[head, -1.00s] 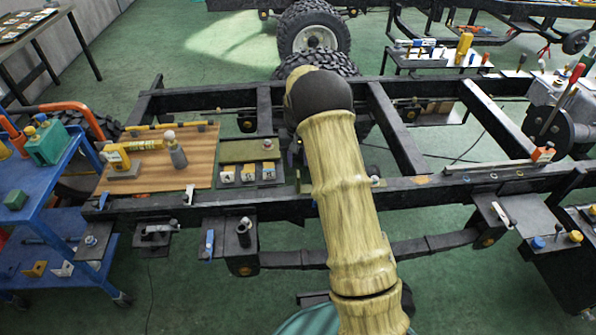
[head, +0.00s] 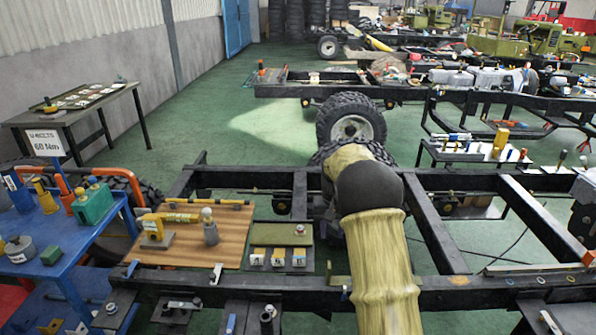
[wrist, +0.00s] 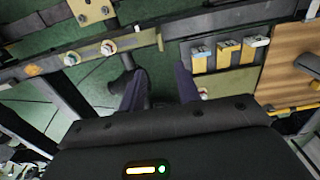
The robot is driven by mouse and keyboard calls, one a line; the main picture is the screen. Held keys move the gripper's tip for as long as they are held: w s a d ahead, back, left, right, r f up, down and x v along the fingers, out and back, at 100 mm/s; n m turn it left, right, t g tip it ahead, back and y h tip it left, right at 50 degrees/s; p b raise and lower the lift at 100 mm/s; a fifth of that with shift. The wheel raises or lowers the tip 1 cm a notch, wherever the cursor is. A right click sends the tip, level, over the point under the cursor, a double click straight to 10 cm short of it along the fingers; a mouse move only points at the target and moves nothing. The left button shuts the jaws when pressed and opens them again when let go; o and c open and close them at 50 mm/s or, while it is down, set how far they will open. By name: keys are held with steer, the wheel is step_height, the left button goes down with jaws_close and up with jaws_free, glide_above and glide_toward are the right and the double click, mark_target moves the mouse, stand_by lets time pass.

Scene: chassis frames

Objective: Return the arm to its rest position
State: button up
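My gripper is hidden behind the arm there. In the wrist view my gripper (wrist: 158,88) shows two dark fingers with a clear gap between them. It is open, and nothing shows between the fingers. Below them are the chassis rail and green floor.
A wooden board (head: 190,240) with a yellow tool and a grey bottle lies on the frame left of my arm. Beside it is a green tray (head: 280,235) with small labelled blocks. A blue cart (head: 70,245) stands at the left. Green floor lies open beyond.

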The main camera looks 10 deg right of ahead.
steer(key=s+a+r+n+t+p, duration=0.1)
steer(key=s+r+p, duration=0.3)
steer(key=s, duration=1.1)
steer(key=s+a+r+t+p, duration=0.1)
steer(key=s+a+r+p, duration=0.2)
steer(key=s+r, duration=0.4)
steer(key=s+p, duration=0.1)
steer(key=s, duration=0.6)
steer(key=shift+s+n+t, duration=0.3)
steer(key=shift+s+n, duration=0.05)
steer(key=shift+n, duration=0.05)
steer(key=shift+d, duration=0.1)
